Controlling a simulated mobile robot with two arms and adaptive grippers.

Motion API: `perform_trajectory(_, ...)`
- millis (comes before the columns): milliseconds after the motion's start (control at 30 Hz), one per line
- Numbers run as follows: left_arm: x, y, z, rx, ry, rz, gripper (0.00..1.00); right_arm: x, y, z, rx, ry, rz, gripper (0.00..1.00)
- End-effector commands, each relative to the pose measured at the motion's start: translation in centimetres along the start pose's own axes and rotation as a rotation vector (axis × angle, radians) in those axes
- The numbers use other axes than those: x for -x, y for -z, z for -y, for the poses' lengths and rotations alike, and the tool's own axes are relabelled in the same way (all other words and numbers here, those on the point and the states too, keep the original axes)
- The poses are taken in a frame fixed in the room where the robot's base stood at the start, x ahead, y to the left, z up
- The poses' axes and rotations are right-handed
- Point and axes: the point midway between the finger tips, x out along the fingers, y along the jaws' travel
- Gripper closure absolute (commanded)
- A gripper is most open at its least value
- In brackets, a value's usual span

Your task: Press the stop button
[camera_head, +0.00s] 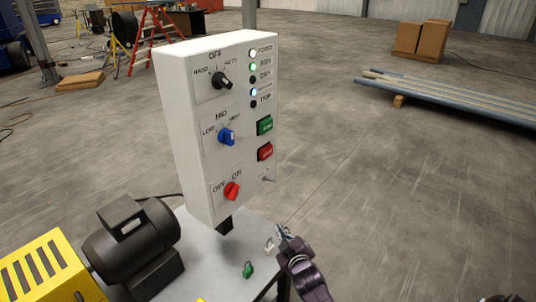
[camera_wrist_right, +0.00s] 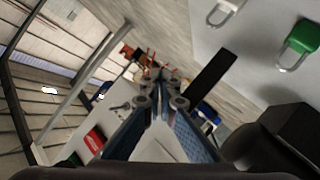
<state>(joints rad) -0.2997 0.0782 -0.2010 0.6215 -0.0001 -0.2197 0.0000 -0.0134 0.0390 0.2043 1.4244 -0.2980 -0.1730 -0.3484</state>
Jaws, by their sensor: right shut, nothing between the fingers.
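The red stop button (camera_head: 265,152) is on the right side of the white control panel's face (camera_head: 200,155), just below a green button (camera_head: 265,125). The red button also shows in the right wrist view (camera_wrist_right: 95,140), left of the fingers. My right gripper (camera_head: 281,231) is shut and empty. It is below the panel's lower right corner, apart from the red button. Its fingers meet in the middle of the right wrist view (camera_wrist_right: 160,85). My left gripper is not in view.
The panel also carries a black knob (camera_head: 222,81), a blue knob (camera_head: 227,137), a red knob (camera_head: 232,191) and a small keyed switch (camera_head: 267,178). A green padlock (camera_head: 248,270) and a white padlock (camera_head: 269,244) lie on the grey table below. A black motor (camera_head: 130,240) stands left.

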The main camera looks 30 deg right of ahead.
Motion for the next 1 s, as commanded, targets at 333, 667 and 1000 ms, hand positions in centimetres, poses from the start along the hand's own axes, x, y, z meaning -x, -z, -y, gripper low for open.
perform_trajectory(333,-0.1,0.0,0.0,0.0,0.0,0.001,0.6,1.6,10.7,-16.0,0.112,-0.308,-0.159,1.0)
perform_trajectory(667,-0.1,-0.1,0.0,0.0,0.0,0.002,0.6,2.6,12.3,-18.9,0.136,-0.368,-0.18,1.0)
perform_trajectory(1000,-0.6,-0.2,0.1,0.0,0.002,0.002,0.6,2.0,12.6,-18.6,0.133,-0.368,-0.181,1.0)
